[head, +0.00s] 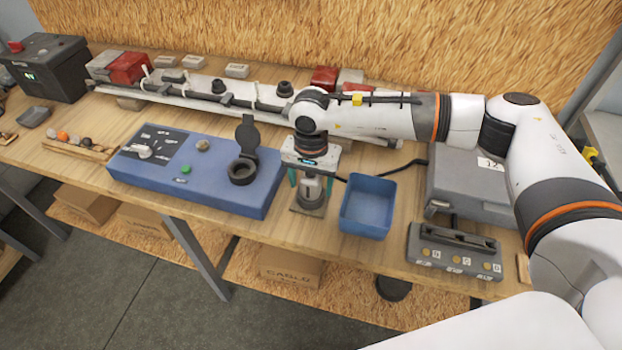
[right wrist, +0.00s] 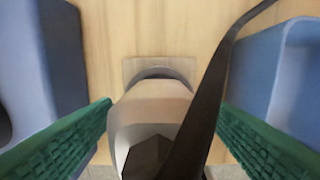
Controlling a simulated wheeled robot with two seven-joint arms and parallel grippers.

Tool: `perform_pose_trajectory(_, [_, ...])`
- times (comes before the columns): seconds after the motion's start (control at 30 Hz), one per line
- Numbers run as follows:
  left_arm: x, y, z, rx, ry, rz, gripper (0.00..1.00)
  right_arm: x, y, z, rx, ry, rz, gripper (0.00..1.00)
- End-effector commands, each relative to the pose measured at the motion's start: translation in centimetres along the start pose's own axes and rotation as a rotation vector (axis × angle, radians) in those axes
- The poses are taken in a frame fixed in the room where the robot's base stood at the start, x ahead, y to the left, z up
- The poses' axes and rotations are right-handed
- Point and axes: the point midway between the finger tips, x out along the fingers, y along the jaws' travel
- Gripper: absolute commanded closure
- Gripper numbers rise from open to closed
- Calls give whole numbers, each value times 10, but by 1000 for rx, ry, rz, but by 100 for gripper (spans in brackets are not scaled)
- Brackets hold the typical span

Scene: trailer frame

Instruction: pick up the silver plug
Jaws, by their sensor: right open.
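The silver plug (head: 312,190) stands on a small square base (head: 298,209) between the blue panel box and the blue bin. In the right wrist view the plug (right wrist: 150,108) is large and close, with a dark cable (right wrist: 205,95) running from it to the upper right. My right gripper (head: 310,182) is above the base, pointing down, with its green fingers on either side of the plug. In the right wrist view the fingers (right wrist: 165,106) are open, with a gap visible on both sides of the plug. My left gripper is not in view.
The blue panel box (head: 215,185) with a raised round lid (head: 247,135) is close on the left. The open blue bin (head: 367,208) is close on the right. A grey case (head: 465,185) and a grey socket block (head: 455,255) stand farther right. A white rail (head: 190,92) runs behind.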

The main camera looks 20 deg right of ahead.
Motion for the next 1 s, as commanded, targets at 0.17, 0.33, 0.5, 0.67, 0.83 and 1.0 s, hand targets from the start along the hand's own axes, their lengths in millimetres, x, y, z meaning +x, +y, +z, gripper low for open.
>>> perform_pose_trajectory(0.17, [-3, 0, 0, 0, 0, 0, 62, 9, 0, 0, -1, 0, 1, 34])
perform_pose_trajectory(0.33, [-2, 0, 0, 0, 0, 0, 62, 10, 0, 0, -1, 0, 1, 35])
perform_pose_trajectory(0.5, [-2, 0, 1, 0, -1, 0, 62, 9, 0, 0, -1, 0, 1, 63])
perform_pose_trajectory(0.67, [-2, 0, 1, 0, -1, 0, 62, 9, 0, 0, -1, 0, 1, 68])
perform_pose_trajectory(0.83, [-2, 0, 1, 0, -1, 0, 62, 8, 0, 0, -1, 0, 1, 68])
perform_pose_trajectory(1.0, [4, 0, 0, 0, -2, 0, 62, -5, 1, 1, -1, -3, 4, 69])
